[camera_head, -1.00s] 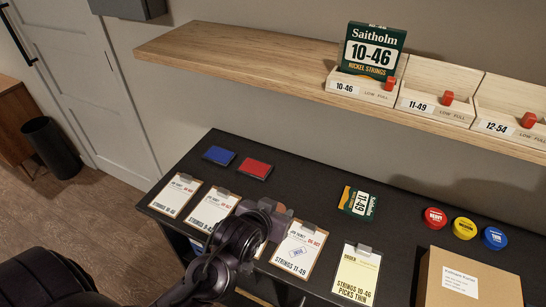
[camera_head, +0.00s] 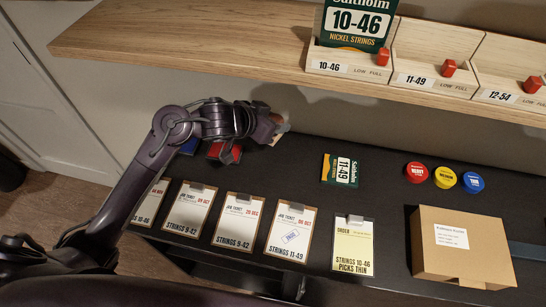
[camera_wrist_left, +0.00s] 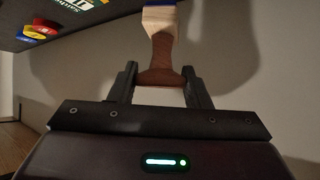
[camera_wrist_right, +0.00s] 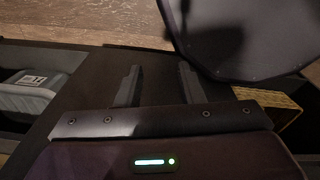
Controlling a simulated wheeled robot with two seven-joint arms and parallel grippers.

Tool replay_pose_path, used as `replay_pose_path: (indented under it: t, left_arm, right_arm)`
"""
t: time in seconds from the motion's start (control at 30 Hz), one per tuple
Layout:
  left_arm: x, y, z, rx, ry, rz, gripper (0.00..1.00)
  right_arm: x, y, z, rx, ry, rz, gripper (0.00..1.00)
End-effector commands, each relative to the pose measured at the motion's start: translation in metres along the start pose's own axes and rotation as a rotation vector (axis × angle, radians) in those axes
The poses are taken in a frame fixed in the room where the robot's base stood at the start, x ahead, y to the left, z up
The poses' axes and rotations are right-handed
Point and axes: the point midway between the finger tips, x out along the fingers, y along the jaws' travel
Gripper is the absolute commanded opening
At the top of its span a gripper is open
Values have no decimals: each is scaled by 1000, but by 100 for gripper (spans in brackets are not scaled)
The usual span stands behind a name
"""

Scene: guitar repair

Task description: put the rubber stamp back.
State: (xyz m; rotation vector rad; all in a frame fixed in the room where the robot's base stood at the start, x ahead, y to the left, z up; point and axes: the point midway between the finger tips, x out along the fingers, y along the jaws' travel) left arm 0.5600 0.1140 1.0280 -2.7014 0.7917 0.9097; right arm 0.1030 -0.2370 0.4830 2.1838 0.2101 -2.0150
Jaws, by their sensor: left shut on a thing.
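My left gripper (camera_wrist_left: 160,85) is shut on the rubber stamp (camera_wrist_left: 160,45). The stamp has a dark brown handle, a pale wooden block and a blue face, which points away from the gripper. In the head view my left gripper (camera_head: 268,128) is over the back of the dark bench, and only a pale bit of the stamp (camera_head: 283,127) shows past it. The blue ink pad (camera_head: 188,147) and red ink pad (camera_head: 229,154) are partly hidden by my left arm. My right gripper (camera_wrist_right: 157,85) is open and empty.
Several clipped tickets line the bench front; the 11-49 job ticket (camera_head: 292,233) bears a blue mark. A green string pack (camera_head: 340,170), colored round tins (camera_head: 445,177) and a cardboard box (camera_head: 462,245) are further right. A wooden shelf (camera_head: 220,55) overhangs the back.

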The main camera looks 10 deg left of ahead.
Motion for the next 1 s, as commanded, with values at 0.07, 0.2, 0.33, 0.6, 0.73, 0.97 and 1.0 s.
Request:
replay_pose_path:
  t: [0.07, 0.2, 0.33, 0.6, 0.73, 0.97, 1.0]
  left_arm:
    - [7, -1, 11, 2, -5, 8, 18]
    - [23, 0, 32, 3, -5, 10, 18]
    - [34, 0, 45, 4, -3, 9, 18]
    - [53, 0, 71, 3, -4, 9, 18]
    - [59, 0, 78, 6, 0, 7, 18]
    - [59, 0, 78, 7, 0, 7, 18]
    - [60, 0, 79, 6, 0, 7, 18]
  right_arm:
    - [2, 0, -4, -1, 7, -1, 35]
    - [4, -4, -8, 0, 13, -4, 35]
    - [4, -8, -9, 0, 14, -10, 35]
    - [4, -11, -9, 1, 14, -14, 35]
    - [3, -11, -9, 1, 14, -13, 35]
    - [4, -8, -8, -1, 12, -9, 35]
    - [4, -7, -7, -1, 12, -9, 35]
